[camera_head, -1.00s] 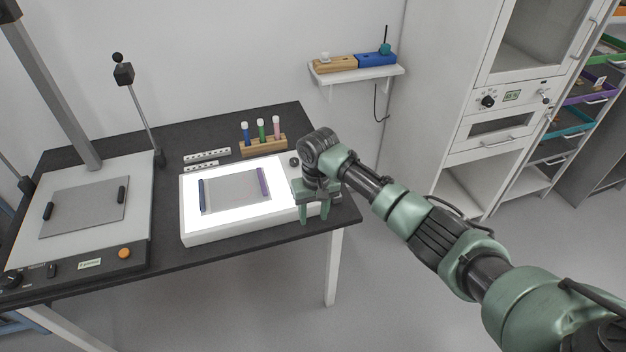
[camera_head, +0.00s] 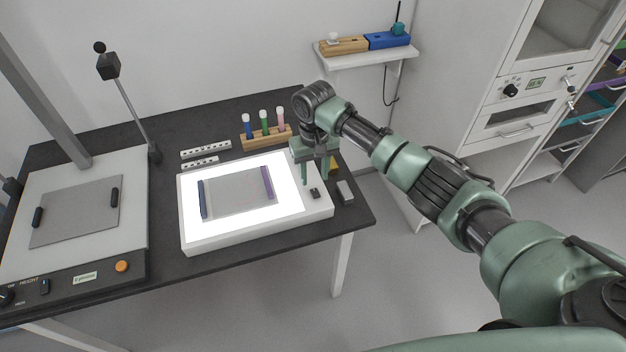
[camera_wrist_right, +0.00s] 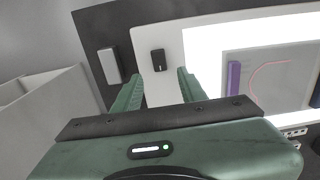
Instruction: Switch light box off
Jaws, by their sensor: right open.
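The light box (camera_head: 185,232) is a white slab on the dark table, and its panel (camera_head: 290,180) glows bright white. A small black rocker switch (camera_head: 314,193) sits on its right end; it also shows in the right wrist view (camera_wrist_right: 158,60), just beyond and between the fingertips. My right gripper (camera_head: 318,172) is open and empty, pointing down over the back right of the light box. In the wrist view its two green fingers (camera_wrist_right: 160,78) are spread apart. Whether they touch the box I cannot tell. My left gripper is not in view.
A grey block (camera_head: 345,191) lies right of the light box. A clear sheet (camera_head: 235,192) with dark and purple bars lies on the panel. A rack of coloured tubes (camera_head: 266,137) and white strips (camera_head: 205,148) are behind. A stand (camera_head: 75,255) fills the left side.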

